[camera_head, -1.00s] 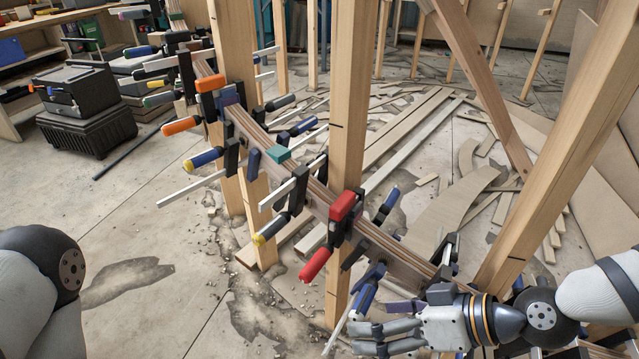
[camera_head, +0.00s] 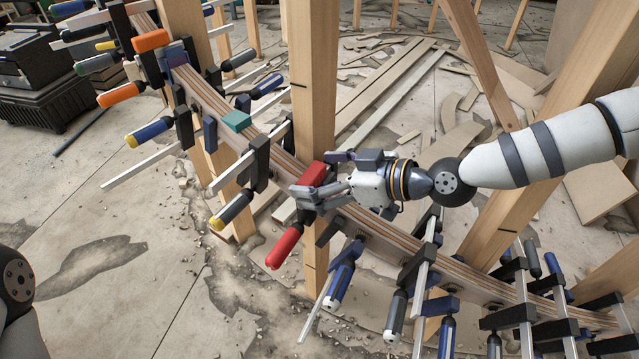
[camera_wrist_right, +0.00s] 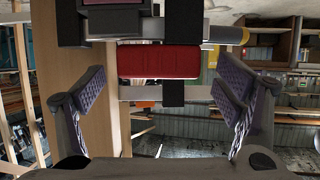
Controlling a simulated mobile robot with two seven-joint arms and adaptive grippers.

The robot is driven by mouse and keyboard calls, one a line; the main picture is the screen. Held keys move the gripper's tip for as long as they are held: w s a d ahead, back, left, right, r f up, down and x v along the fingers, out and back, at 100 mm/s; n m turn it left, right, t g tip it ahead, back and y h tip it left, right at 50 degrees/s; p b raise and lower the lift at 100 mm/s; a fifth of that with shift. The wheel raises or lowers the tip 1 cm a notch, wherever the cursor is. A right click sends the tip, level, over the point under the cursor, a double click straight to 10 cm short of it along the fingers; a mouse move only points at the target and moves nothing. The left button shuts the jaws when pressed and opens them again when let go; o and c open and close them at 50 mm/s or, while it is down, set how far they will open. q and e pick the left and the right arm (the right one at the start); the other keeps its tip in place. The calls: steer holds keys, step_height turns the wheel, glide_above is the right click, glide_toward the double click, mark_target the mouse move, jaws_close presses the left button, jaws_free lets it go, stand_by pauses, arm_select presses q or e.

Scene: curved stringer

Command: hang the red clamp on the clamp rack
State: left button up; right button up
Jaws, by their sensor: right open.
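The red clamp sits on the curved laminated stringer, its red handle (camera_head: 284,248) pointing down and toward the front and its red upper pad (camera_head: 313,174) on top. My right gripper (camera_head: 308,196) is at the clamp, partly covering its middle. In the right wrist view the gripper (camera_wrist_right: 160,105) is open, with one purple-padded finger on each side of the red part (camera_wrist_right: 158,61), which lies just ahead between them; no finger clearly touches it. My left gripper is out of view; only part of my left arm shows at the left edge. No clamp rack can be identified.
Several other clamps line the stringer (camera_head: 400,246) on both sides, including an orange-handled one (camera_head: 119,94) and a blue-handled one (camera_head: 342,280). Upright wooden posts (camera_head: 310,90) stand close behind. Black cases (camera_head: 40,100) stand at the far left.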

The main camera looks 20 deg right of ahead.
steer(key=shift+x, duration=0.8)
steer(key=shift+d+r, duration=0.1)
jaws_close()
